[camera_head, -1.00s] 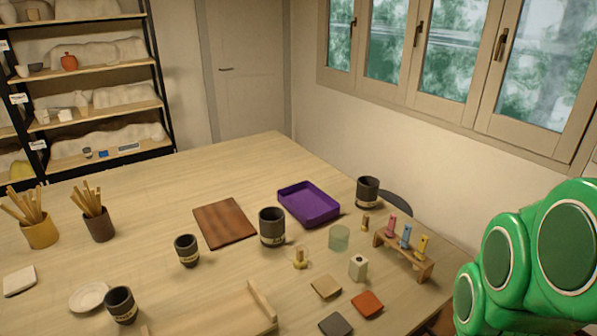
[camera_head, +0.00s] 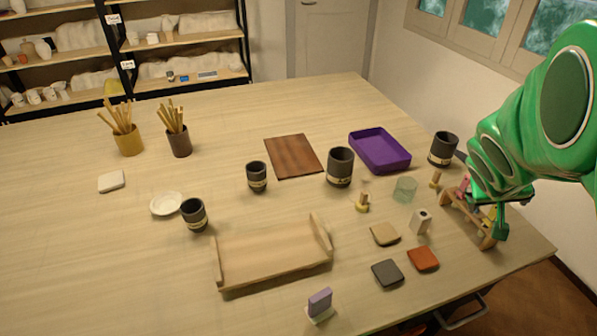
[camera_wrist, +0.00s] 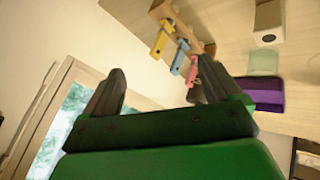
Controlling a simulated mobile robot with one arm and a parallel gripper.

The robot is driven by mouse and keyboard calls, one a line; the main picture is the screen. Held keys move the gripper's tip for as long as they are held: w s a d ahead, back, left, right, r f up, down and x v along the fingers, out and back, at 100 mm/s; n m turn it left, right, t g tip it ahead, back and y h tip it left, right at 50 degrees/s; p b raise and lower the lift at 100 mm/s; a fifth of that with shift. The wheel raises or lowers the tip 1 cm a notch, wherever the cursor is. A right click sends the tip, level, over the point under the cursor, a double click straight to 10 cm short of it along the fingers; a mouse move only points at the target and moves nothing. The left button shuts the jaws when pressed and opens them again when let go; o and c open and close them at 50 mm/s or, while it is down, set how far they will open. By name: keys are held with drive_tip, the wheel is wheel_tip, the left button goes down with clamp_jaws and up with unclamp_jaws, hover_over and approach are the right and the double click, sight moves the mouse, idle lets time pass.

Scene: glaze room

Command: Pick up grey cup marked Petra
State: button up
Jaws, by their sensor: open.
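Several dark grey cups with pale label bands stand upright on the table in the head view. One cup (camera_head: 194,215) is at the left by a white dish. A small cup (camera_head: 257,177) is left of the brown board, a larger cup (camera_head: 340,167) is right of it, and another cup (camera_head: 443,148) is right of the purple tray. The labels are too small to read, so I cannot tell which says Petra. My gripper (camera_head: 500,212) is at the right by the tool rack, away from the cups. The wrist view shows its jaws (camera_wrist: 160,82) apart and empty.
The tool rack (camera_head: 465,220) also shows in the wrist view (camera_wrist: 176,30). A purple tray (camera_head: 400,163), a wooden tray (camera_head: 270,262), a brown board (camera_head: 285,155), a green glass (camera_head: 404,189) and coloured tiles (camera_head: 423,259) are on the table. Two brush pots (camera_head: 179,145) stand back left.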

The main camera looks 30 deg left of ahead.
sight(250, 168)
drive_tip(key=w+a+n+t+y, duration=0.2)
drive_tip(key=w+a+n+y, duration=0.3)
drive_tip(key=a, duration=0.7)
drive_tip(key=w+a+n+t+y, duration=0.1)
drive_tip(key=w+a+n+y, duration=0.15)
drive_tip(key=w+a, duration=0.75)
drive_tip(key=shift+s+a+f+n+g+y, duration=1.45)
drive_tip(key=shift+s+a, duration=1.55)
drive_tip(key=shift+a, duration=2.95)
drive_tip(key=shift+s+a+f+n+g+y, duration=0.8)
drive_tip(key=shift+s+a+f+g+y, duration=1.75)
drive_tip(key=shift+a, duration=3.35)
drive_tip(key=shift+s+a+f+n+g+y, duration=0.75)
drive_tip(key=shift+s+a+f+n, duration=0.6)
drive_tip(key=shift+s+a, duration=3.4)
drive_tip(key=shift+w+a+f+m, duration=0.2)
drive_tip(key=shift+w+a+m, duration=0.05)
drive_tip(key=shift+w+a, duration=1)
drive_tip(key=shift+c, duration=0.3)
